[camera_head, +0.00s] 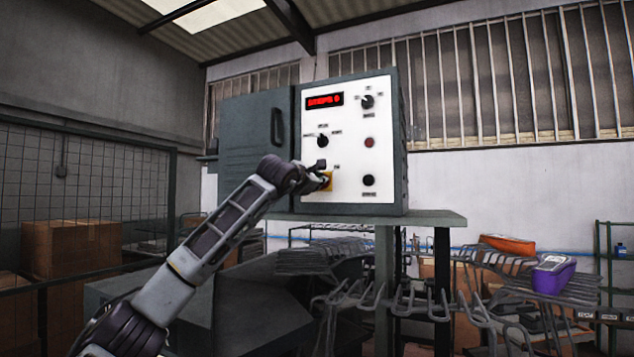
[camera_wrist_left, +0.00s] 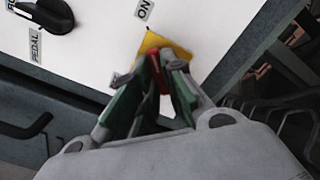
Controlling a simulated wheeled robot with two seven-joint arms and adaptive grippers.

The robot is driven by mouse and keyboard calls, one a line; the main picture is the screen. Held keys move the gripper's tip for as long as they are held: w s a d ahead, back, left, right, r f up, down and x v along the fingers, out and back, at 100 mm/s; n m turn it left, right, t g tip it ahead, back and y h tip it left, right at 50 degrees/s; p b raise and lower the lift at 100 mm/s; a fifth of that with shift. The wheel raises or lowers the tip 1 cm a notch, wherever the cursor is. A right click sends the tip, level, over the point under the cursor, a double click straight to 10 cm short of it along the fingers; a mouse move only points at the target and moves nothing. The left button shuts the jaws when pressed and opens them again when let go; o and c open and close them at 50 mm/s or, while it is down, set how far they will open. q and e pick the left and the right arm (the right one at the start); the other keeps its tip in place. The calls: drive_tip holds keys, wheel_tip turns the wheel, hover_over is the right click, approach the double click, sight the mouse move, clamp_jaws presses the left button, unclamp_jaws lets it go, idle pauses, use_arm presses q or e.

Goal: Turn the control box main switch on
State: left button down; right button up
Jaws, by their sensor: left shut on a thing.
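The control box (camera_head: 352,195) stands on a grey-green table and has a white front panel. The main switch is a red handle (camera_wrist_left: 158,75) on a yellow plate (camera_wrist_left: 172,42); the plate also shows in the head view (camera_head: 327,182) at the panel's lower left. My left gripper (camera_head: 321,176) is at the switch. In the left wrist view my left gripper (camera_wrist_left: 158,80) is shut on the red handle, one finger on each side. An "ON" label (camera_wrist_left: 144,9) is beside the plate. The fingers hide part of the handle. My right gripper is not in view.
The panel has a lit red display (camera_head: 324,101), a selector knob (camera_head: 322,141), an upper knob (camera_head: 367,102), a red button (camera_head: 369,142) and a black knob (camera_head: 369,180). A grey cabinet door (camera_head: 245,140) stands left. Metal racks hold a purple shoe form (camera_head: 553,276).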

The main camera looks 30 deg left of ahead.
use_arm(q)
drive_tip(key=shift+f, duration=0.1)
drive_tip(key=c, duration=1.5)
unclamp_jaws()
drive_tip(key=s, duration=1.2)
drive_tip(key=shift+d, duration=0.35)
